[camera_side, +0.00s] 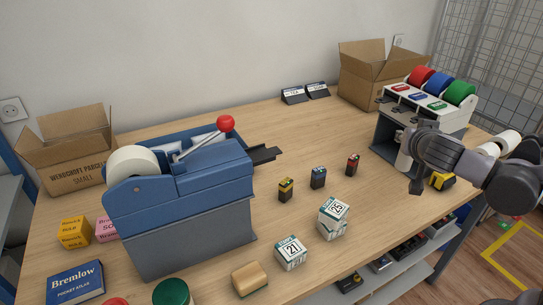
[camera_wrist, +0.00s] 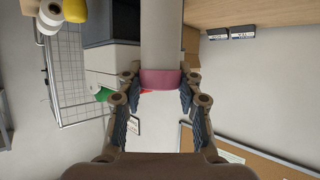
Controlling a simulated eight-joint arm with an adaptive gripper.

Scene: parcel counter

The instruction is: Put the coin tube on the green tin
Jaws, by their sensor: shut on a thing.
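The coin tube (camera_wrist: 161,38) is a pale cylinder with a pink band near one end; it lies between the fingers in the wrist view. My gripper (camera_wrist: 160,78) is shut on it near the pink band. In the side view my gripper (camera_side: 412,165) is at the right, in front of the tape dispenser rack, with a pale piece of the tube (camera_side: 403,157) showing beside the fingers. The green tin (camera_side: 173,292) is a dark green round thing at the near edge of the counter, partly cut off by the frame, far to the left of my gripper.
A blue machine (camera_side: 190,215) with a red-knobbed lever stands between the left boxes and the middle. A rack with coloured rolls (camera_side: 430,105) is beside my gripper.

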